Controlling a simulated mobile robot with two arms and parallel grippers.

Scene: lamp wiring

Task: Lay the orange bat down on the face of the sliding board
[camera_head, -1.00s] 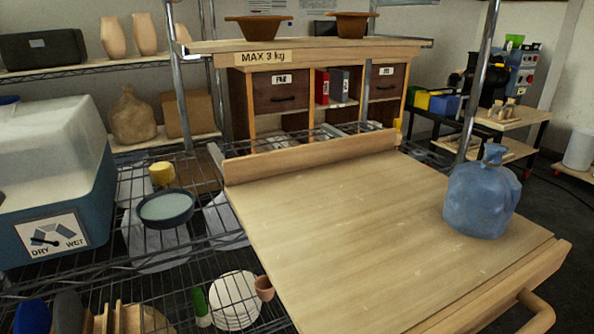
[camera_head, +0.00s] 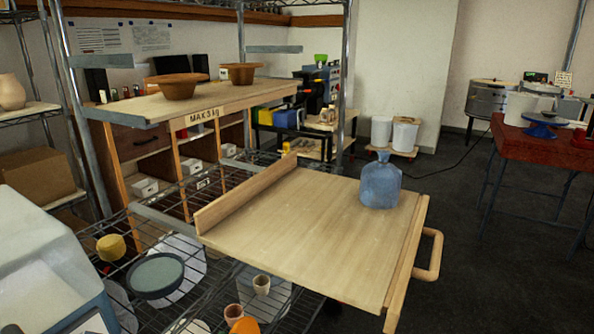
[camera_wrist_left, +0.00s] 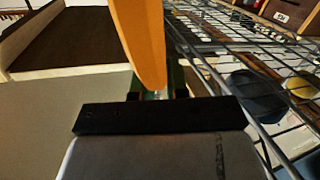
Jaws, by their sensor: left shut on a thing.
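The orange bat (camera_wrist_left: 143,40) fills the top middle of the left wrist view, seen nearly edge-on. My left gripper (camera_wrist_left: 157,95) is shut on it; the black gripper body hides its lower end. In the head view a small orange patch (camera_head: 245,326) shows at the bottom edge; I cannot tell for sure whether it is the bat. The sliding board (camera_head: 290,230) is pale wood, pulled out over the wire rack, its face mostly bare. My right gripper is not in view.
A blue wrapped lump (camera_head: 380,182) stands at the board's far right. A raised wooden strip (camera_head: 245,194) edges its left back, and a rail with a handle (camera_head: 430,255) its right end. A dark bowl (camera_head: 155,275) and small pots (camera_head: 261,284) sit on the wire rack.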

